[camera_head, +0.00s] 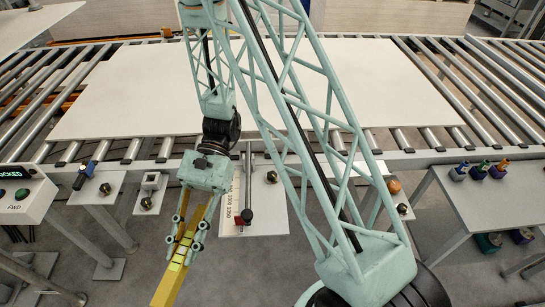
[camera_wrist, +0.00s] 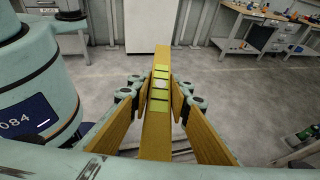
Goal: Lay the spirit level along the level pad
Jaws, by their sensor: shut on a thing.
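The spirit level is a long yellow bar (camera_head: 170,282) with green vials, at the lower left of the head view. My gripper (camera_head: 188,238) is shut on it, a finger on each side. In the wrist view the spirit level (camera_wrist: 161,68) runs lengthwise away between the fingers (camera_wrist: 160,97). It hangs over the floor in front of the roller line, slanting in the head view. Which surface is the level pad I cannot tell for sure; a pale plate (camera_head: 268,214) with printed numbers and a dark rod lies just right of my gripper.
A large white board (camera_head: 120,100) lies on the rollers behind. Small shelves with fittings (camera_head: 98,188) stand left of my gripper, beside a control box (camera_head: 22,195). A grey table (camera_head: 490,200) with small coloured items is at right. My arm hides part of the middle.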

